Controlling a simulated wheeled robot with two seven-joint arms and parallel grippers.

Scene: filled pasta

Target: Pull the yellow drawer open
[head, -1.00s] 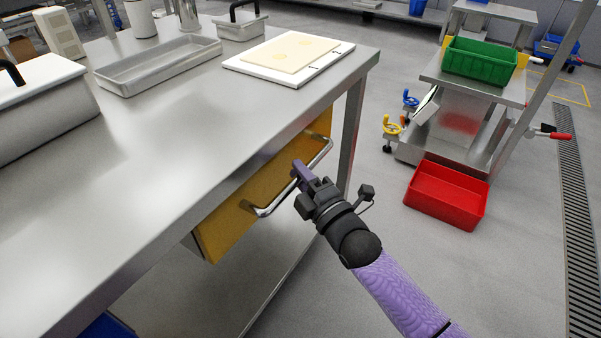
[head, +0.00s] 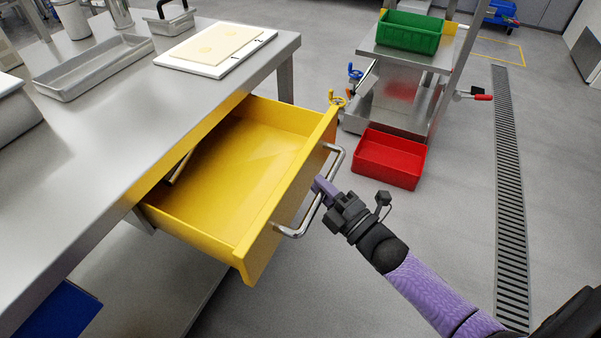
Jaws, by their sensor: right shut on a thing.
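The yellow drawer (head: 245,160) stands pulled well out from under the steel table (head: 110,160), and its inside shows. A thin metallic item (head: 180,168) shows at the drawer's back left, partly hidden by the tabletop. A silver bar handle (head: 297,231) runs along the drawer's front. My right gripper (head: 322,188), on a purple arm, is shut on the handle near its middle. The fingertips are partly hidden by the handle. My left gripper is not in view.
A shallow steel tray (head: 92,68) and a white board (head: 216,48) with pale pasta dough lie on the table. A red bin (head: 390,158) stands on the floor beside a steel cart holding a green bin (head: 410,33).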

